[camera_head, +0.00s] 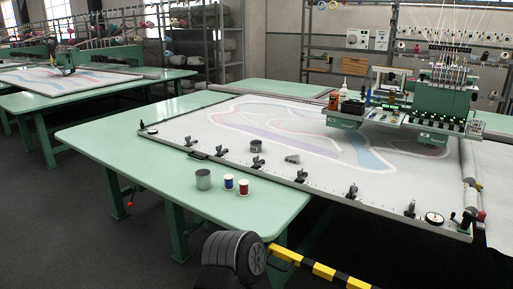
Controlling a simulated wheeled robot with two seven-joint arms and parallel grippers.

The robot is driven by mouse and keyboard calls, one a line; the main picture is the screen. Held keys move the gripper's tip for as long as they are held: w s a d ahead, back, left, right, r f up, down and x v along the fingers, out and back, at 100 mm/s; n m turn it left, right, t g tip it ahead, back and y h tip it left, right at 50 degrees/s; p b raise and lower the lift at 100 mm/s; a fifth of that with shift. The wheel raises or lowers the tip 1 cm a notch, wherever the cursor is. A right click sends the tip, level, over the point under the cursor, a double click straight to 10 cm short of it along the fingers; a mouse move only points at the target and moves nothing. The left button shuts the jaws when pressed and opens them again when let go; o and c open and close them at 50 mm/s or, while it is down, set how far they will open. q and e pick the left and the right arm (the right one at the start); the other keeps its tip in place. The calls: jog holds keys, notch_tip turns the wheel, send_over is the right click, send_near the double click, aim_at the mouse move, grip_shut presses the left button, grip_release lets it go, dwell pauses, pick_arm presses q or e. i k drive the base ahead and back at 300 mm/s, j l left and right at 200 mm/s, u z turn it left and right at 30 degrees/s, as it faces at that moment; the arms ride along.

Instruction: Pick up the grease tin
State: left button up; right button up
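A grey metal tin (203,180) stands upright on the green table, near its front edge. A smaller, low, round grey tin (255,146) sits on the white cloth just behind the frame's front rail. No label is readable on either, so I cannot tell which is the grease tin. Neither of my grippers is in view, and nothing is touching either tin.
Black clamps line the frame rail (305,184). The green tufting head (443,100) stands at back right. A yellow-black bar (320,270) crosses the foreground. The table's left front is clear.

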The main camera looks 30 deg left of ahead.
aim_at(255, 145)
jog(key=j+u, duration=0.85)
jog(key=i+j, duration=0.1)
jog(key=j, duration=0.35)
jog(key=i+j+u, duration=0.1)
jog(key=j, duration=0.35)
jog(key=i+j, duration=0.1)
jog(key=j, duration=0.35)
jog(key=i+j+u, duration=0.1)
jog(key=j, duration=0.3)
jog(key=i+j, duration=0.1)
jog(key=j, duration=0.35)
jog(key=i+j+u, duration=0.1)
jog(key=j, duration=0.3)
jog(key=i+j, duration=0.15)
jog(key=j, duration=0.3)
jog(key=i+j+u, duration=0.1)
jog(key=j, duration=0.3)
jog(key=i, duration=0.05)
